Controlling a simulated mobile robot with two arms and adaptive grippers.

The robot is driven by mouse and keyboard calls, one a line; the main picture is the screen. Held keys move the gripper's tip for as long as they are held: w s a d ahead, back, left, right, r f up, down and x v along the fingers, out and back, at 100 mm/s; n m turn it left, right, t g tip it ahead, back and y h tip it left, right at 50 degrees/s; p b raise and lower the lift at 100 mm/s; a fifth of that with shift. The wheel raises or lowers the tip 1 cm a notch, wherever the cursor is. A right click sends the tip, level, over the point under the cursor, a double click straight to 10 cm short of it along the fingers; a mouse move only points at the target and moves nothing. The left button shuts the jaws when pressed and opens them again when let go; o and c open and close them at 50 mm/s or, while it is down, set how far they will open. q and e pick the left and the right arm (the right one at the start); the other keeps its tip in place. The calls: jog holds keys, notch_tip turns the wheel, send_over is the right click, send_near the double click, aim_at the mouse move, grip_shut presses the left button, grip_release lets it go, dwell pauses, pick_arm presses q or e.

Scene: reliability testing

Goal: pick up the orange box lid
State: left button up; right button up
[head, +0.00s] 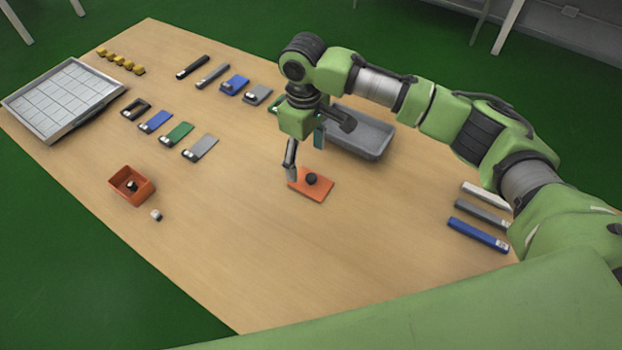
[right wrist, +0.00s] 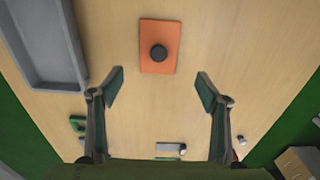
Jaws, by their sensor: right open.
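The orange box lid (head: 322,190) is a flat orange plate with a dark round knob (head: 311,179) on top. It lies flat on the wooden table. In the right wrist view the lid (right wrist: 160,62) shows whole at the top middle, ahead of the fingertips. My right gripper (head: 300,165) is above the table just behind the lid in the head view. In the right wrist view my right gripper (right wrist: 160,90) is open, with its two fingers wide apart and nothing between them. The lid is apart from the fingers there. My left gripper is not in view.
An orange open box (head: 148,191) with a small item inside stands to the left, a small white piece (head: 156,215) beside it. A grey tray (head: 375,133) stands behind my right gripper. Blue, green and grey parts lie farther back. The table around the lid is clear.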

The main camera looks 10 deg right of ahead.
aim_at(309, 175)
notch_tip(309, 175, down, 2)
jog(key=shift+w+f, duration=0.1)
jog(key=shift+f, duration=0.1)
jog(key=shift+d+f, duration=0.1)
jog(key=shift+f, duration=0.45)
jog(key=f, duration=0.3)
jog(key=shift+s+d+f+p, duration=0.2)
jog(key=shift+f+p, duration=0.1)
jog(key=shift+p, duration=0.1)
jog(key=shift+f, duration=0.45)
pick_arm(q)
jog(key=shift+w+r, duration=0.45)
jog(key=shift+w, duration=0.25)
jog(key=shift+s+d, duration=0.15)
pick_arm(e)
jog(key=c, duration=1.2)
